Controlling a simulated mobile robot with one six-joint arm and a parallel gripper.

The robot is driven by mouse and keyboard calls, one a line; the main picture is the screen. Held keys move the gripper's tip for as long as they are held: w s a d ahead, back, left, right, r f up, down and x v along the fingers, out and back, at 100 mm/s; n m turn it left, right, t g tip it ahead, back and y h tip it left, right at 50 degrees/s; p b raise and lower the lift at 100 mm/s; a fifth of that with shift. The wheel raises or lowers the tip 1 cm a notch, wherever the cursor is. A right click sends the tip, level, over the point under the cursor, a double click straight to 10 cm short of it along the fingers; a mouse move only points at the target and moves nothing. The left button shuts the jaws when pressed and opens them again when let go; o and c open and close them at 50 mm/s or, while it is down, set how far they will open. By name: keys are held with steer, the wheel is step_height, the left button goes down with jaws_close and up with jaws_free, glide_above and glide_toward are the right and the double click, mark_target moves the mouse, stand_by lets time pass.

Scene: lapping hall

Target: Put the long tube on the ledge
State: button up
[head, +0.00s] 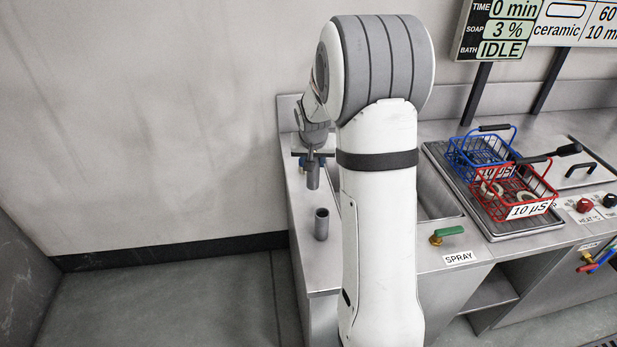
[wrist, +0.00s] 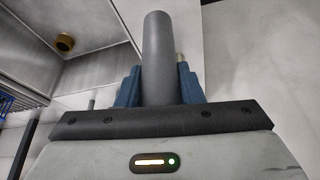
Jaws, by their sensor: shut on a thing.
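My gripper (head: 312,161) is at the left end of the steel counter, partly hidden by my arm in the head view. It is shut on a grey tube (head: 313,179), which hangs upright below it. In the wrist view this held tube (wrist: 168,55) is plain, round and long, and sits between the blue fingers. A second grey tube (head: 321,224) stands upright with an open top on the steel strip (head: 304,205) at the counter's left end, apart from the held one and nearer the camera. No separate ledge is clear to me.
A sink basin (head: 432,200) lies right of my arm, with a green-handled spray valve (head: 446,233). Blue (head: 480,150) and red (head: 513,192) wire baskets stand further right. A pale wall (head: 150,120) rises at the left. A brass fitting (wrist: 65,43) shows in the wrist view.

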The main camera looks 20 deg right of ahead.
mark_target(312, 174)
steer(key=shift+a+f, duration=0.1)
steer(key=shift+f, duration=2.45)
steer(key=o, duration=1)
steer(key=shift+r, duration=0.1)
steer(key=shift+r, duration=0.2)
steer(key=v, duration=1.1)
steer(key=s+a+r+n, duration=0.1)
steer(key=s+a, duration=0.2)
steer(key=s, duration=0.6)
steer(key=s+a+r+n+g+y, duration=0.1)
steer(key=s+a, duration=0.3)
steer(key=s, duration=0.4)
steer(key=s+a+r+n, duration=0.1)
steer(key=s+a, duration=0.3)
steer(key=s, duration=0.5)
steer(key=shift+s+r+n+y+b, duration=0.2)
steer(key=shift+s+n+y+b, duration=0.2)
steer(key=shift+n, duration=0.4)
